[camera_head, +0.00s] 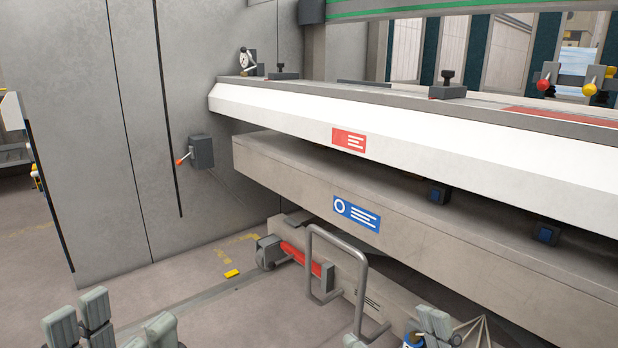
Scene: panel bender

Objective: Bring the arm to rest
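My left gripper (122,325) shows at the bottom left edge, with its grey-green finger pads apart and a bare gap of floor between them. My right gripper (395,334) shows at the bottom edge right of centre. Its pads also stand apart, one of them mostly cut off by the picture's edge. Both grippers are in front of the panel bender (470,125) and apart from it. The rest of both arms is out of view.
A bent metal tube frame (338,240) and a red cylinder (300,259) stand low under the machine's beams.

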